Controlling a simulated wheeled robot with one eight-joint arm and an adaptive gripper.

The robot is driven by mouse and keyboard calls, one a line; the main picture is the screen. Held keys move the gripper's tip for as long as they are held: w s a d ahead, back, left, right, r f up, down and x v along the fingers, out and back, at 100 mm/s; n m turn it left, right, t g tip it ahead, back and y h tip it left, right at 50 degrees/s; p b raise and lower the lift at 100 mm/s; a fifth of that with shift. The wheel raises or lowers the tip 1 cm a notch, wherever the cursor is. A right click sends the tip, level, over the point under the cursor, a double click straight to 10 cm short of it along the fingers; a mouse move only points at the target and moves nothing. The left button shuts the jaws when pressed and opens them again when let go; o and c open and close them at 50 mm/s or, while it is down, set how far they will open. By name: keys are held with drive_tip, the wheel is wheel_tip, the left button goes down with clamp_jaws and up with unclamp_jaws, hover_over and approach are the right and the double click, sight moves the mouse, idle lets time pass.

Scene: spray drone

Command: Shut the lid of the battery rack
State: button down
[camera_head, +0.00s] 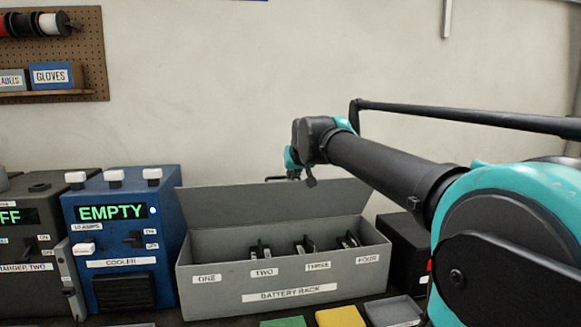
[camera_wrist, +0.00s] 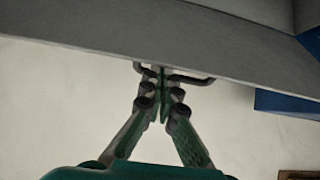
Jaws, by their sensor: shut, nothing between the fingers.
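The grey battery rack (camera_head: 290,296) stands on the bench in the head view, with slots labelled ONE to FOUR. Its lid (camera_head: 250,206) is open, standing up along the back edge and leaning back. Dark upright pieces show inside behind labels TWO, THREE and FOUR. My gripper (camera_head: 288,178) is at the lid's upper edge, near its middle; its tips are hard to make out there. In the wrist view my gripper (camera_wrist: 162,72) is shut and empty, its tips close to a grey panel that looks like the lid (camera_wrist: 120,32). I cannot tell whether they touch.
A blue cooler box (camera_head: 120,240) reading EMPTY stands left of the rack, with a dark charger (camera_head: 30,250) beyond it. A dark box (camera_head: 403,245) is at the right. Green (camera_head: 284,322), yellow (camera_head: 340,317) and grey (camera_head: 393,311) pieces lie in front.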

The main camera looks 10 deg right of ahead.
drive_tip(key=s+f+t, duration=0.2)
drive_tip(key=s+f, duration=0.4)
drive_tip(key=f, duration=0.3)
drive_tip(key=s+f+t, duration=0.2)
drive_tip(key=s+f, duration=0.4)
drive_tip(key=f, duration=0.3)
drive_tip(key=shift+s+f, duration=0.1)
